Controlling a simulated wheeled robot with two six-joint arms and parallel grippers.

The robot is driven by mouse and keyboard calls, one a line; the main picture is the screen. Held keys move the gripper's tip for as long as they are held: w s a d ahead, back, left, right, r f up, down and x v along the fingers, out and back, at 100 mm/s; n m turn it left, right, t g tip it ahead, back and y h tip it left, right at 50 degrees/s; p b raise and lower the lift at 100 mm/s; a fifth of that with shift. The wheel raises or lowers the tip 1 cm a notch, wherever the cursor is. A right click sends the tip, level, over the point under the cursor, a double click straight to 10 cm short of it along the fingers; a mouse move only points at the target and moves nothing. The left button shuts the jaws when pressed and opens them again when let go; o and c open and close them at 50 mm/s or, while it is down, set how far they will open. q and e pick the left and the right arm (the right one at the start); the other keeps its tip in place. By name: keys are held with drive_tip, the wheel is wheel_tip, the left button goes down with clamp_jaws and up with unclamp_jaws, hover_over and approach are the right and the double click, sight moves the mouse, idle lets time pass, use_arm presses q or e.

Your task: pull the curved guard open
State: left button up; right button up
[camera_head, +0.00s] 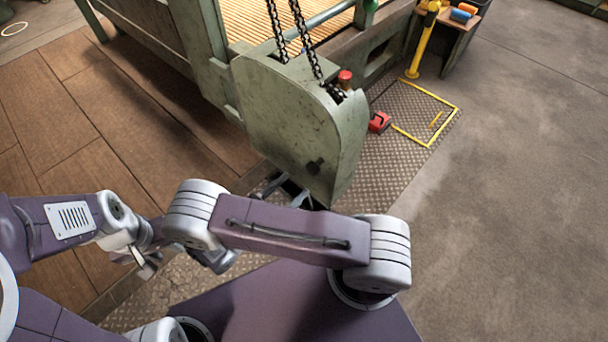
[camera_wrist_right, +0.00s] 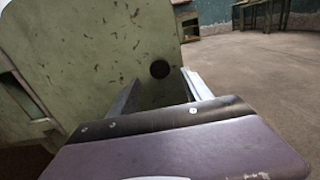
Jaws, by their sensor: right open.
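The curved guard (camera_head: 290,125) is a worn green metal cover at the near corner of the machine. It fills the left and middle of the right wrist view (camera_wrist_right: 100,45). A dark round knob (camera_head: 315,167) sticks out of its face, low down; it also shows in the right wrist view (camera_wrist_right: 160,69). My right gripper (camera_head: 288,190) is open just below and left of the knob, its fingers (camera_wrist_right: 160,92) apart with nothing between them. My left gripper (camera_head: 142,263) hangs low at the left, away from the guard; its jaw gap is unclear.
Two dark chains (camera_head: 296,35) hang down to the top of the guard. A red button (camera_head: 345,77) stands there. A red pedal (camera_head: 379,122) and a yellow post (camera_head: 421,45) are to the right. Grey floor (camera_head: 500,180) at right is clear.

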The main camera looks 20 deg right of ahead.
sight(310, 171)
drive_tip(key=b+x, duration=0.1)
drive_tip(key=x, duration=0.6)
drive_tip(key=shift+w+d+f+b, duration=0.2)
drive_tip(key=shift+w+d+b, duration=0.05)
drive_tip(key=shift+d+b, duration=0.1)
drive_tip(key=shift+w+d+r, duration=0.1)
drive_tip(key=shift+w+d, duration=0.15)
drive_tip(key=shift+d, duration=0.3)
clamp_jaws()
